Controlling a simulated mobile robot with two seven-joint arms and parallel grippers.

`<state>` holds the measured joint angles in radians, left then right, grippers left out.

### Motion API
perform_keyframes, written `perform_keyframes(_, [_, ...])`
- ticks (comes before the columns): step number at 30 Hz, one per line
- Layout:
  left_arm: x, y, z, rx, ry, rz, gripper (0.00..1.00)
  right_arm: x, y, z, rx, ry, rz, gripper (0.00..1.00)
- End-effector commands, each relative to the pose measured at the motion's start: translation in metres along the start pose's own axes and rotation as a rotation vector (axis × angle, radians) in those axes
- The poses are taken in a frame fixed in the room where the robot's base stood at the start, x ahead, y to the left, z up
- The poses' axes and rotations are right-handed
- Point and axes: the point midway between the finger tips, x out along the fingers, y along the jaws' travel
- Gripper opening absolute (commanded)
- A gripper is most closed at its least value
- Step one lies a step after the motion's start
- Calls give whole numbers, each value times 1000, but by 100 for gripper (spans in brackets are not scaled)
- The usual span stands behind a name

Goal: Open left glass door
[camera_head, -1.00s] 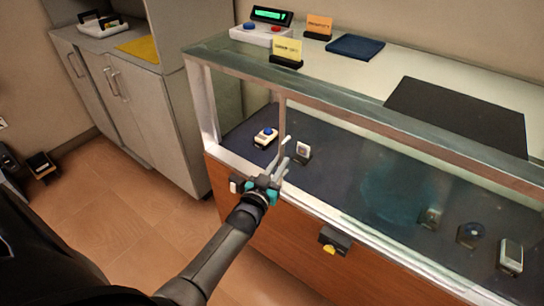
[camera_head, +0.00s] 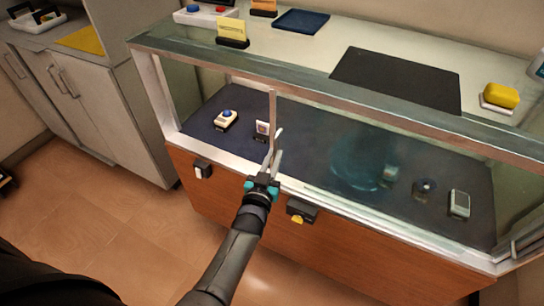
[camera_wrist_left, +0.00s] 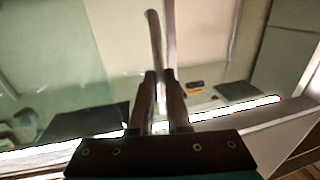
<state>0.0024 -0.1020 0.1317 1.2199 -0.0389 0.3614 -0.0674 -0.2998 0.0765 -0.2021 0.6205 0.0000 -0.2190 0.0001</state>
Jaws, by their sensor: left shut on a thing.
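The glass door (camera_head: 310,135) of the display case has an upright metal edge or handle bar (camera_head: 272,108). My left gripper (camera_head: 274,155) is shut on this bar, near its lower part. In the left wrist view the bar (camera_wrist_left: 154,40) rises from between the two fingers (camera_wrist_left: 160,90). Left of the bar, the case front looks open, from the left corner post (camera_head: 158,90) to the bar. To the right, the glass is tinted with a bluish reflection. My right gripper is not in view.
Inside the case are a white device with a blue button (camera_head: 226,119), a small white item (camera_head: 262,130), a round dark item (camera_head: 425,187) and a grey device (camera_head: 459,204). A black box (camera_head: 301,211) projects from the wooden front. Grey cabinets (camera_head: 95,115) stand left.

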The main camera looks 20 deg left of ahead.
Motion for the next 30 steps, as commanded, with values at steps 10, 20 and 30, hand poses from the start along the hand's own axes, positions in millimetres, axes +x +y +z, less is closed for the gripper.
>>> perform_keyframes(10, [0,0,0,0,-1,0,45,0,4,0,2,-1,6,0])
perform_keyframes(20, [-8,0,1,0,-3,0,45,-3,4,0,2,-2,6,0])
perform_keyframes(30, [-66,0,0,0,-4,1,45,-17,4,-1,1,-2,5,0])
